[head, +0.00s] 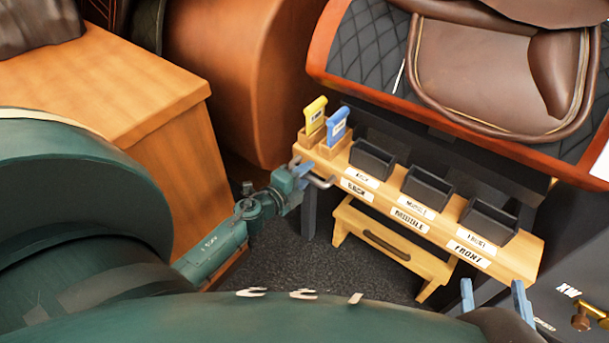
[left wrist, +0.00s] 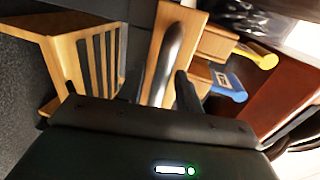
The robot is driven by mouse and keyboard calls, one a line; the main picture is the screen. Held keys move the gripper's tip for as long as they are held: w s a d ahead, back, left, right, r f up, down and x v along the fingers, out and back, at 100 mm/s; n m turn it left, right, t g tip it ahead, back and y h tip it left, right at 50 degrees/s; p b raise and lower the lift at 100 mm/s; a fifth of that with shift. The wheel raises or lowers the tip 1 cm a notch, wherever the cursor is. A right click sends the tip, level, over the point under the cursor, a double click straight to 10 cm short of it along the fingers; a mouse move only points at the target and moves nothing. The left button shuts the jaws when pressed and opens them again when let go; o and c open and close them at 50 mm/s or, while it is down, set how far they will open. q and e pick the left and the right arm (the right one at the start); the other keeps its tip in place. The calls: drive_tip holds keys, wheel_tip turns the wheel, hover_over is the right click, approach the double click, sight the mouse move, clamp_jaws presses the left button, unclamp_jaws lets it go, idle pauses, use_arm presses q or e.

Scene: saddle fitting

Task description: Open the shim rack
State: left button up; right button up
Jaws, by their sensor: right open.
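A wooden shelf (head: 512,263) carries the labels BACK, MIDDLE and FRONT, and a grey bar handle (head: 321,183) sticks out at its left end. My left gripper (head: 300,171) is at this handle. In the left wrist view the handle (left wrist: 173,50) runs between my left gripper's dark fingers (left wrist: 160,88), which look apart with a gap beside it. Contact cannot be told. A low wooden stand (head: 350,222) with a dark handle (head: 386,244) is below the shelf; its slats show in the left wrist view (left wrist: 97,58). My right gripper (head: 494,295) is open and empty, near the shelf's right end.
Three black bins (head: 372,161) stand on the shelf. A yellow tool (head: 315,115) and a blue tool (head: 337,127) sit in wooden holders at its left end. A wooden block (head: 95,80) is at the left, and a brown saddle (head: 490,75) lies behind on a padded surface.

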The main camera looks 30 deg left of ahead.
use_arm(q)
drive_tip(key=shift+w, duration=0.1)
drive_tip(key=shift+c, duration=0.5)
clamp_jaws()
